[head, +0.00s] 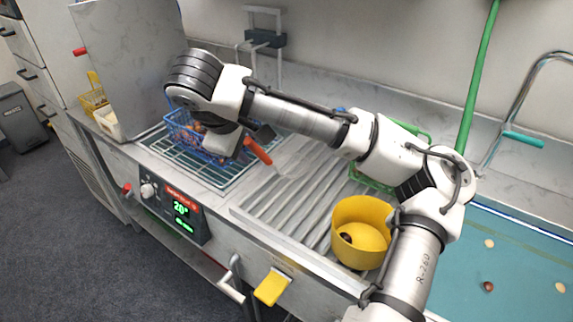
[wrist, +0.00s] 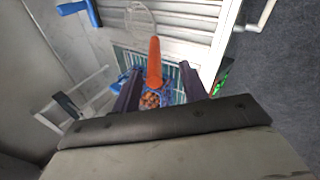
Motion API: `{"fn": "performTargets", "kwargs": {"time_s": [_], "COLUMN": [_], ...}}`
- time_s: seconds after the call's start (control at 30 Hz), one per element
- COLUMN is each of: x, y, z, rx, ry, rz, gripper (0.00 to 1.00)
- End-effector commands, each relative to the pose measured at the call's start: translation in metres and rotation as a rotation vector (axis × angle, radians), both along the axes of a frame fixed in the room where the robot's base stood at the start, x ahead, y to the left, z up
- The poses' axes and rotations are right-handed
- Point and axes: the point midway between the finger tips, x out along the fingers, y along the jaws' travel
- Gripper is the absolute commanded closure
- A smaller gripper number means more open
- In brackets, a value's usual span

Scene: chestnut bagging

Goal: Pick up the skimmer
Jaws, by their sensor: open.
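The skimmer has an orange handle (head: 258,152), and its far part shows only faintly over the ribbed metal surface. In the wrist view the orange handle (wrist: 154,62) stands between my two dark fingers, with a thin round hoop beyond it at the top. My gripper (head: 252,137) is open beside the handle, above the right side of the blue basket. In the wrist view my gripper (wrist: 160,70) has a finger on each side of the handle, with visible gaps. Whether the handle lies at fingertip depth, I cannot tell.
A blue wire basket (head: 180,128) with chestnuts stands on a rack at the left. A yellow pot (head: 362,222) stands on the ribbed drainer (head: 285,205). A green basket (head: 370,182) is partly hidden behind my arm. A control panel (head: 180,212) is on the counter front.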

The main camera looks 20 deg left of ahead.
Motion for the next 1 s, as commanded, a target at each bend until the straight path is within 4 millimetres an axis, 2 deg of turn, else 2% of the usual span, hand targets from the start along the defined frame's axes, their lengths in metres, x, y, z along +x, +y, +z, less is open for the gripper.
{"fn": "performTargets", "kwargs": {"time_s": [0.13,0.27,0.4,0.53,0.73,1.0], "x": [0.006,0.02,0.031,0.034,0.035,0.034], "y": [-0.001,-0.005,-0.006,-0.006,-0.006,-0.006], "z": [-0.006,-0.016,-0.034,-0.041,-0.042,-0.042], "rx": [0.001,-0.002,-0.001,-0.001,0.0,0.0], "ry": [0.002,0.001,0.0,0.0,0.0,0.0], "rz": [-0.001,-0.004,-0.002,-0.001,0.0,0.0], "gripper": [0.57,0.57,0.57,0.57,0.57,0.92]}}
